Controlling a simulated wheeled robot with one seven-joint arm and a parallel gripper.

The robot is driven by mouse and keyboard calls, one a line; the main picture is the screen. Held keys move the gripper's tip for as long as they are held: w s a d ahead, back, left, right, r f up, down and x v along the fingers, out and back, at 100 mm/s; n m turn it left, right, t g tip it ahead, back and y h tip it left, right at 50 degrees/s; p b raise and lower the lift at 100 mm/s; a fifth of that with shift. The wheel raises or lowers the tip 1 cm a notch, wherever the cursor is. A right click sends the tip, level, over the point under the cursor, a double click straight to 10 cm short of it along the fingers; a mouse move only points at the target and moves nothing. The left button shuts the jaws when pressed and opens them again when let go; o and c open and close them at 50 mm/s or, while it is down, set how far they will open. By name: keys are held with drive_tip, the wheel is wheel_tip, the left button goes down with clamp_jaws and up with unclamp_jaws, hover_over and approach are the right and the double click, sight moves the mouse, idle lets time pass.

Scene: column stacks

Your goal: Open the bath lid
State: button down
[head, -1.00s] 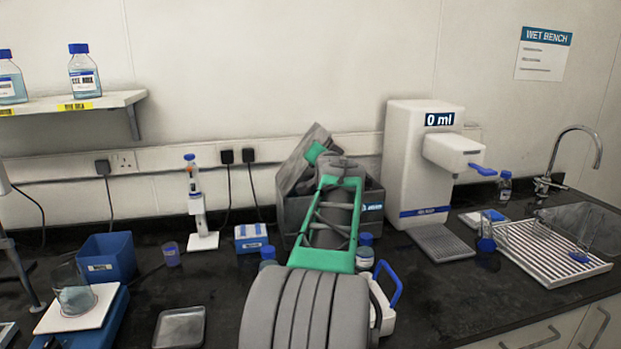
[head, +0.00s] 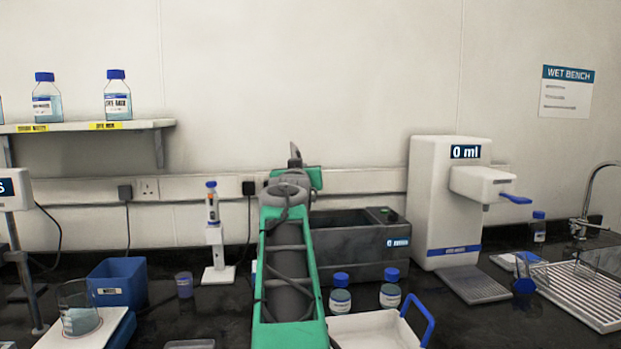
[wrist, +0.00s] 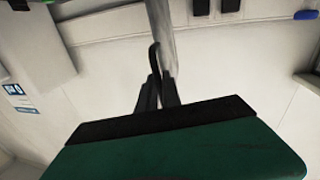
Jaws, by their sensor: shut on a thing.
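The bath (head: 355,257) is a dark grey box with a small label, standing against the back wall in the head view. Its top looks open on the part that shows; my arm hides its left end. My gripper (wrist: 160,88) points away in the wrist view, its dark fingers close together on a thin dark curved piece. Beyond them a grey strip (wrist: 161,35), which looks like the bath lid seen nearly edge-on, stands up. In the head view my arm hides most of the lid; a small grey tip shows above my green wrist.
Two blue-capped bottles (head: 340,294) (head: 390,288) and a white tray with a blue handle (head: 375,331) stand in front of the bath. The white dispenser (head: 440,205) is close on its right. A pipette stand (head: 215,235) is on the left.

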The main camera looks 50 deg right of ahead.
drive_tip(key=shift+w+a+f, duration=0.1)
drive_tip(key=shift+w+a, duration=0.05)
drive_tip(key=shift+w, duration=0.1)
drive_tip(key=c, duration=1.5)
unclamp_jaws()
drive_tip(key=shift+c, duration=0.2)
drive_tip(key=b+v, duration=0.1)
drive_tip(key=v, duration=0.7)
drive_tip(key=shift+b, duration=0.35)
drive_tip(key=shift+w, duration=0.15)
